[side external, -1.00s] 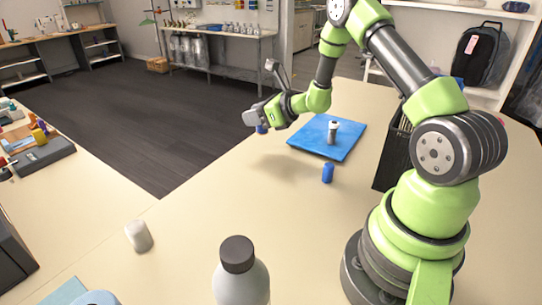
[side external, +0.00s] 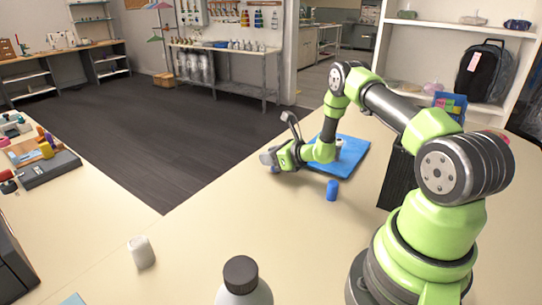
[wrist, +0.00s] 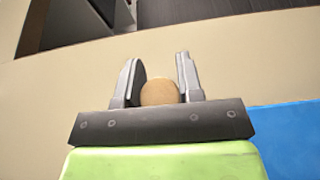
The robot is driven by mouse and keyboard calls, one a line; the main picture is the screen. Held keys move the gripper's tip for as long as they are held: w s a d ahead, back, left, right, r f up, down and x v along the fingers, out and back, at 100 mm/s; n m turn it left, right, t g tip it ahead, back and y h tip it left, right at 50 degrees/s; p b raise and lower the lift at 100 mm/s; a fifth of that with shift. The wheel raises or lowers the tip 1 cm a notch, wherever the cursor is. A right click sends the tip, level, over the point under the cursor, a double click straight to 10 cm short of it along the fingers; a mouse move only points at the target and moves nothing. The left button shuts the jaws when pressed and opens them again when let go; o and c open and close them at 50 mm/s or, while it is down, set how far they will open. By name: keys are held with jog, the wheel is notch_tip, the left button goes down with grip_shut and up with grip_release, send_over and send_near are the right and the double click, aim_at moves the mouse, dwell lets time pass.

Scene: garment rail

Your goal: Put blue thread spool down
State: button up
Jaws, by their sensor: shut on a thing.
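My gripper (side external: 270,159) is low over the cream table, left of the blue mat. A second blue spool (side external: 332,190) stands upright on the table in front of the mat, apart from my gripper.
A blue mat (side external: 352,160) carries a pale spool-like item (side external: 339,146), partly hidden by my arm. A dark bin (side external: 398,180) stands to its right. A white cylinder (side external: 141,252) and a grey bottle (side external: 243,285) stand nearer. Table around the gripper is clear.

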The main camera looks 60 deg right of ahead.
jog(key=o, duration=0.9)
jog(key=shift+f, duration=0.1)
